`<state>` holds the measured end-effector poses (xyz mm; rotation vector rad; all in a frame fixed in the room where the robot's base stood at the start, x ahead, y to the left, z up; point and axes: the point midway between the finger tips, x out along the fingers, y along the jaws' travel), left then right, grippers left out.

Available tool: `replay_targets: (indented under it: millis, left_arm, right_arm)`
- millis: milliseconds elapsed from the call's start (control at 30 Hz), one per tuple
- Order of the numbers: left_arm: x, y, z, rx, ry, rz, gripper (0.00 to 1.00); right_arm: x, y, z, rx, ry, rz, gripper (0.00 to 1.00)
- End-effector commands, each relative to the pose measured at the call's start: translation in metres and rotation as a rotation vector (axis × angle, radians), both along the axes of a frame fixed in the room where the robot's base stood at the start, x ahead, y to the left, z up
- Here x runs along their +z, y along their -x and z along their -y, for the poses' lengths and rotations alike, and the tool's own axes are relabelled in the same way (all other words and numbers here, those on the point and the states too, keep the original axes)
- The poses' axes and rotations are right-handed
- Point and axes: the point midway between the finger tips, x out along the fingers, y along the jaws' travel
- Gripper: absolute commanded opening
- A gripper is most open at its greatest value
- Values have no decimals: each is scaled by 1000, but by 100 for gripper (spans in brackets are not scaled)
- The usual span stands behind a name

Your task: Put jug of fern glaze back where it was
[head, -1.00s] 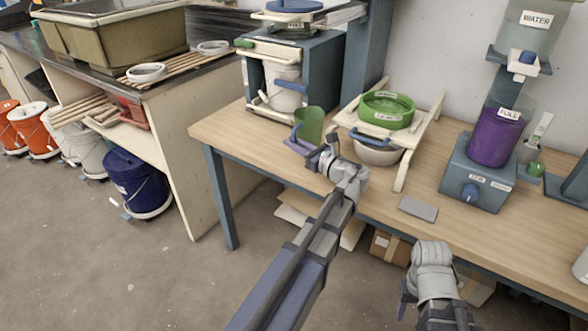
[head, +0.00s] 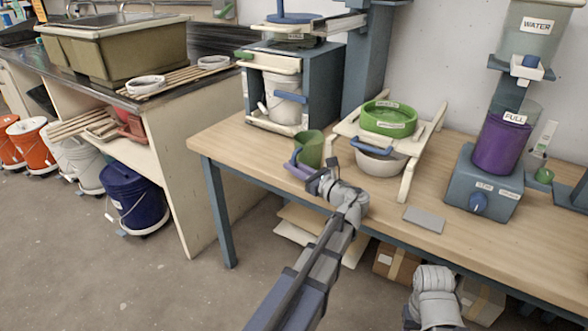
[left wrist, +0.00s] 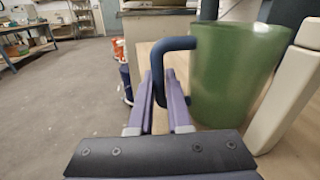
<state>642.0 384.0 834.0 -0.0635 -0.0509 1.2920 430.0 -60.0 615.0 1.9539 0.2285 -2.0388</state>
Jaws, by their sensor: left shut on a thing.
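The green jug (head: 311,147) with a blue handle is over the left part of the wooden table, near the front edge. My left gripper (head: 300,170) is shut on its handle, and the jug looks upright. In the left wrist view the jug (left wrist: 235,75) stands large at right, its handle (left wrist: 160,62) between the purple fingers (left wrist: 165,105). I cannot tell whether its base touches the table. Its inside is hidden. My right arm shows at the bottom edge; its gripper (head: 410,318) is mostly cut off, so its jaws cannot be read.
A blue-grey cabinet (head: 325,75) with a white vessel (head: 283,100) stands behind left. A cream rack (head: 408,172) carrying a green sieve (head: 388,119) over a bowl (head: 380,161) is close at right. A grey slab (head: 424,218) and a mixer with a purple container (head: 501,147) are farther right.

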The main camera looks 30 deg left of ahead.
Motion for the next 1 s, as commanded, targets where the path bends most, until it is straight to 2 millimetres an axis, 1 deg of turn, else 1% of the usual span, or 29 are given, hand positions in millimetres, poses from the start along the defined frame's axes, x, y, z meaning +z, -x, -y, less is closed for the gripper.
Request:
replay_targets:
  millis: [67, 100, 367, 567, 700, 833, 1000]
  left_arm:
    - [-4, 0, 0, 0, 0, 0, 0]
    - [-4, 0, 0, 0, 0, 0, 17]
    - [-3, 0, 0, 0, 0, 0, 46]
    - [-3, 0, 0, 0, 0, 0, 46]
    - [3, 0, 1, 0, 0, 0, 46]
    - [0, 6, 22, -4, 0, 0, 46]
    - [0, 16, 57, -4, 0, 0, 46]
  right_arm:
    - [-4, 0, 0, 0, 0, 0, 50]
    - [-4, 0, 0, 0, 1, 0, 50]
    - [-3, 0, 0, 0, 1, 0, 50]
    - [-3, 0, 0, 0, 0, 0, 50]
    - [3, 0, 0, 0, 0, 0, 50]
    - [0, 0, 0, 0, 0, 0, 50]
    - [0, 0, 0, 0, 0, 0, 50]
